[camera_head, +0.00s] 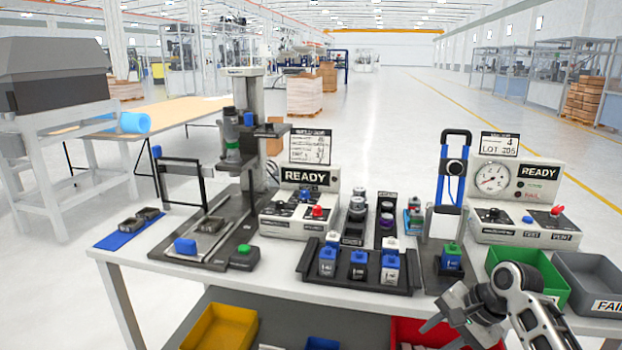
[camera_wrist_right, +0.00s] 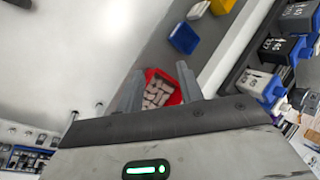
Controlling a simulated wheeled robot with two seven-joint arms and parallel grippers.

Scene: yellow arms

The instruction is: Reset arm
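My right gripper (camera_head: 449,331) is at the lower right of the head view, in front of the table's front edge and above the red bin (camera_head: 408,333). In the right wrist view its two fingers (camera_wrist_right: 158,80) stand apart with nothing held between them. The red bin (camera_wrist_right: 177,98), holding several pale pieces, shows beyond the fingers there. My left arm and gripper are not in the head view.
A green bin (camera_head: 552,276) and grey bin (camera_head: 592,274) are right of my gripper. A yellow bin (camera_head: 222,327) sits below.

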